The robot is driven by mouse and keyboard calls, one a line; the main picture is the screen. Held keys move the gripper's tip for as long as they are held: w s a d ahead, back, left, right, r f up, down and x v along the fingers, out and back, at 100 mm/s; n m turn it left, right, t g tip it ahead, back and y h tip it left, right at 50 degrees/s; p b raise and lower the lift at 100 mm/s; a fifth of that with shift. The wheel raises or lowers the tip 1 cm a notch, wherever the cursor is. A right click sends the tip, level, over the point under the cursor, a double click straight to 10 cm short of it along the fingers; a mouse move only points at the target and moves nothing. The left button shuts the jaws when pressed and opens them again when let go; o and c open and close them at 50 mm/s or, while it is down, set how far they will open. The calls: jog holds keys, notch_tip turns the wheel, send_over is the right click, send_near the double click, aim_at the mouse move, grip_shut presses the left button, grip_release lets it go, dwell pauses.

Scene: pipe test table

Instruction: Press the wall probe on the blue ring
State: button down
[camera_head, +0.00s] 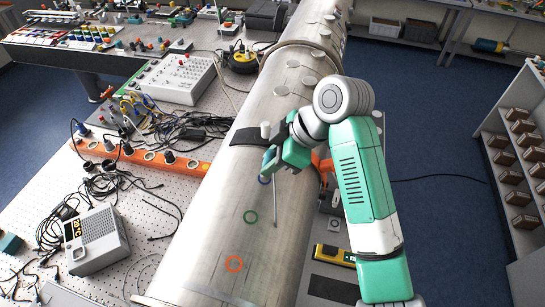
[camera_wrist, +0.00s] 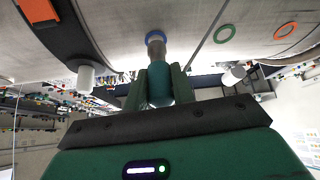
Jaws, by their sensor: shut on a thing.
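The large grey metal pipe (camera_head: 222,215) lies across the table. On its surface are a blue ring (camera_head: 264,180), a green ring (camera_head: 251,217) and an orange ring (camera_head: 234,263). My gripper (camera_head: 272,160) is beside the pipe, close to the blue ring. In the wrist view my gripper (camera_wrist: 160,88) is shut on the wall probe (camera_wrist: 158,75), which has a teal body and a metal front end. The probe's front end overlaps the blue ring (camera_wrist: 155,36) and hides part of it. I cannot tell whether it touches the pipe.
A black strap with an orange block (camera_wrist: 38,10) lies on the pipe near my gripper. White knobs (camera_wrist: 86,80) stand nearby. A thin rod or cable runs beside the green ring. A yellow level (camera_head: 335,255) lies right of the pipe; a grey box (camera_head: 95,238) stands left.

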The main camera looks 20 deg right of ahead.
aim_at(272, 152)
jog(key=shift+w+a+f, duration=0.1)
jog(key=shift+f, duration=0.8)
dwell(0.5)
jog(key=shift+s+d+r+p, duration=0.15)
jog(key=shift+r+p, duration=0.4)
jog(key=shift+r, duration=0.5)
jog(key=shift+s+d+r+p, duration=0.15)
jog(key=shift+r+p, duration=0.45)
jog(key=shift+r, duration=0.45)
jog(key=shift+s+d+r+p, duration=0.15)
jog(key=shift+r+p, duration=0.4)
jog(key=shift+r, duration=0.5)
jog(key=shift+f, duration=0.15)
jog(key=s+d+f+m+h, duration=0.1)
jog(key=s+d+m+h, duration=0.2)
jog(key=s+m, duration=0.3)
jog(key=s+d+f+m+h, duration=0.2)
jog(key=s+d+m+h, duration=0.2)
jog(key=s+m, duration=0.3)
jog(key=s+d+f+m+t+h, duration=0.1)
jog(key=s+d+m, duration=0.4)
jog(key=s, duration=0.5)
jog(key=f+m+h, duration=0.1)
jog(key=m+h, duration=0.1)
jog(key=shift+f+h, duration=0.25)
jog(key=shift+h, duration=0.05)
